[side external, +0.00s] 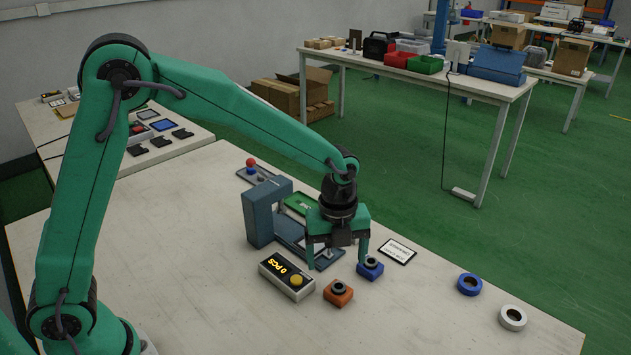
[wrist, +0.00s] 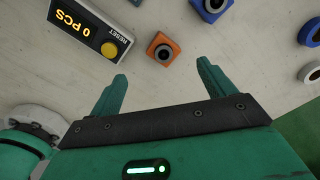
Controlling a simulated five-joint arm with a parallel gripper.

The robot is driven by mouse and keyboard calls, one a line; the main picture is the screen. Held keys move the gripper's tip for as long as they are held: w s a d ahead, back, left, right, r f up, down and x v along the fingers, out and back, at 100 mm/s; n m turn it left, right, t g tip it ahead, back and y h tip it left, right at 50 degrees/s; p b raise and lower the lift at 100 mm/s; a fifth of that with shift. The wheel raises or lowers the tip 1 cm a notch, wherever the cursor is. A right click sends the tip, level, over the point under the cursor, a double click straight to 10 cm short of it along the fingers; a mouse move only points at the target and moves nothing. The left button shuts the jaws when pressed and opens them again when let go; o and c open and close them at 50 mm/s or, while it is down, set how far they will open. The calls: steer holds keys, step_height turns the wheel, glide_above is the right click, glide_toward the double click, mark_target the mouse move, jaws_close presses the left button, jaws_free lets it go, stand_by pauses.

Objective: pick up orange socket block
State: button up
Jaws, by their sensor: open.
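The orange socket block (side external: 338,293) sits on the pale table, with a dark round socket on its top. It also shows in the wrist view (wrist: 163,47), beyond my fingertips and between their lines. My gripper (side external: 336,258) is open and empty above the table, behind the orange block in the side view. Its two fingers show apart in the wrist view (wrist: 162,70). Neither finger touches the orange block.
A blue socket block (side external: 370,268) stands close to my right finger. A counter box (side external: 287,277) reading "0 PCS" stands left of the orange block. A blue-grey press frame (side external: 262,215) stands behind. Blue (side external: 470,284) and white (side external: 513,318) rings lie right. The table's front is clear.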

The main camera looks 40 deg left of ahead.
mark_target(339, 286)
steer(key=shift+w+d+f+m, duration=0.2)
steer(key=shift+d+f+m, duration=0.15)
steer(key=shift+f+m, duration=0.2)
steer(key=shift+f, duration=3.95)
steer(key=c, duration=1)
steer(key=shift+r, duration=0.2)
steer(key=shift+r, duration=0.6)
step_height(339, 286, up, 2)
steer(key=shift+r, duration=0.15)
steer(key=s+d+r, duration=0.7)
steer(key=s, duration=0.2)
steer(key=shift+d, duration=0.25)
